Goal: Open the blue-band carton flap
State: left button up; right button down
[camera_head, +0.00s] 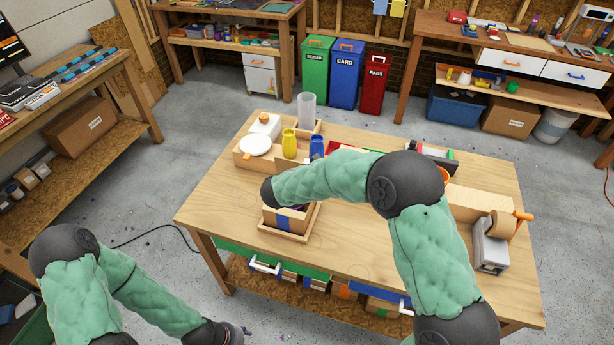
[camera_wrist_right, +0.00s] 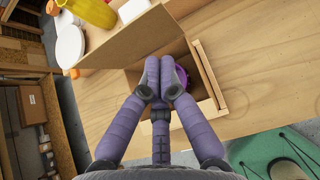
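The blue-band carton (camera_head: 272,219) sits in a shallow wooden tray (camera_head: 290,236) on the workbench. My right forearm covers part of it in the head view. In the right wrist view a wide brown cardboard flap (camera_wrist_right: 125,42) stands raised at the carton's far left side, and the carton's inside shows. A purple object (camera_wrist_right: 182,77) lies inside, partly hidden by my fingers. My right gripper (camera_wrist_right: 160,68) is over the opening with its fingertips together, close to the flap; I cannot tell whether they touch it.
A yellow bottle (camera_head: 289,144), a white plate (camera_head: 255,145) and a clear cylinder (camera_head: 306,112) stand behind the carton. A grey device with an orange handle (camera_head: 490,248) stands at the bench's right end. The bench's front left (camera_head: 225,205) is clear.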

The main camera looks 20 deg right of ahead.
jog(key=p+v, duration=0.1)
jog(key=v, duration=0.8)
jog(key=shift+s+r, duration=0.15)
jog(key=shift+r, duration=0.1)
jog(key=s+a+f+m+g+y+b, duration=0.1)
jog(key=s+f+m+g+y, duration=0.1)
jog(key=s+f+m, duration=0.7)
jog(key=s+a+f+m+g+y+b, duration=0.1)
jog(key=s+f+m+g+y, duration=0.2)
jog(key=s+f+m, duration=0.6)
jog(key=s+a+f+m+g+y+b, duration=0.1)
jog(key=s+f+m, duration=0.8)
jog(key=f, duration=1)
jog(key=m+g+y+b, duration=0.1)
jog(key=m+g+y, duration=0.1)
jog(key=m+y, duration=0.1)
jog(key=shift+s+a+m+y, duration=0.2)
jog(key=shift+m+y, duration=0.2)
jog(key=shift+m, duration=0.4)
